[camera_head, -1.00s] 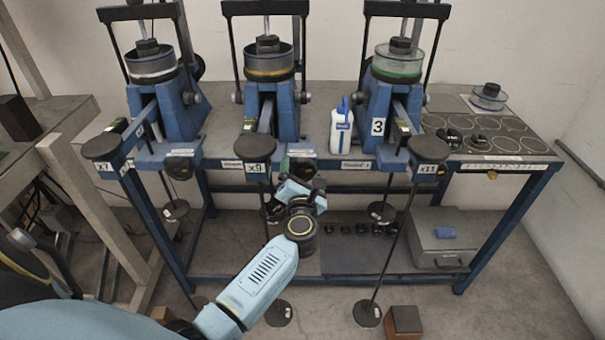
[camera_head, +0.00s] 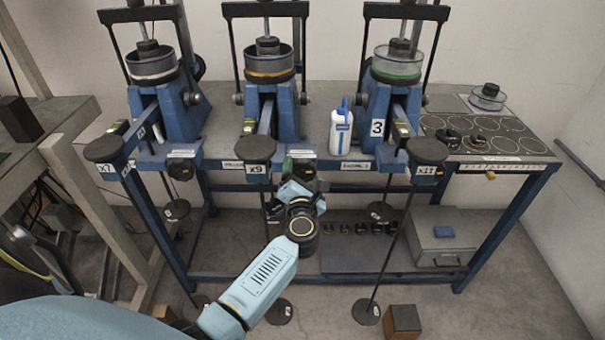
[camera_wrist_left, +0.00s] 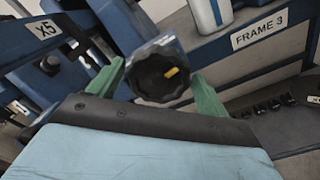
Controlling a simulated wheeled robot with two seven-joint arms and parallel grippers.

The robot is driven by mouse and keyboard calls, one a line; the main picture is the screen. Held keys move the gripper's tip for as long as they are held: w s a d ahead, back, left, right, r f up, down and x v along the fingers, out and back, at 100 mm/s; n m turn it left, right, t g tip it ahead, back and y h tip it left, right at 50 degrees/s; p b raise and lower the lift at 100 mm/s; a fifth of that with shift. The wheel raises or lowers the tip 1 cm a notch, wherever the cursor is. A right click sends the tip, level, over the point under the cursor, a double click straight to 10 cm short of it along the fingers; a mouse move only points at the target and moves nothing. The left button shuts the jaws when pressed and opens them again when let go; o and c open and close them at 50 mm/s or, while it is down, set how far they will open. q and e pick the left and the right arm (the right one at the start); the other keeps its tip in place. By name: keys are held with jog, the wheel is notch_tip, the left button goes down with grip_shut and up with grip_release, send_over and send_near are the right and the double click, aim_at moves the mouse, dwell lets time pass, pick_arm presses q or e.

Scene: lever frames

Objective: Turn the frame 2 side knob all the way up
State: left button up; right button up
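Frame 2 (camera_head: 288,122) is the middle blue lever frame on the bench. Its dark side knob (camera_head: 303,171) sits low on its right front, partly behind my left gripper (camera_head: 300,187). In the left wrist view the knob (camera_wrist_left: 160,77) is black and ridged, with a yellow mark right of its centre. My left gripper's two green fingers (camera_wrist_left: 158,86) stand one on each side of the knob. They are apart, with narrow gaps visible beside it; contact deeper in is hidden. My right gripper is in neither view.
A white bottle with a blue cap (camera_head: 341,128) stands right of frame 2. Frame 3 (camera_head: 370,125) is beyond it, and frame 1 (camera_head: 182,110) is on the left. Black lever pads (camera_head: 257,149) jut over the bench front. A lower shelf (camera_head: 350,258) holds dark weights and a grey box.

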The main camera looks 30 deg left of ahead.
pick_arm(q)
jog(key=shift+o, duration=0.6)
jog(key=shift+s+d, duration=0.15)
jog(key=shift+s, duration=0.1)
jog(key=v, duration=1.2)
jog(key=shift+s+d+p, duration=0.25)
jog(key=shift+s+p, duration=0.05)
jog(key=shift+p, duration=0.05)
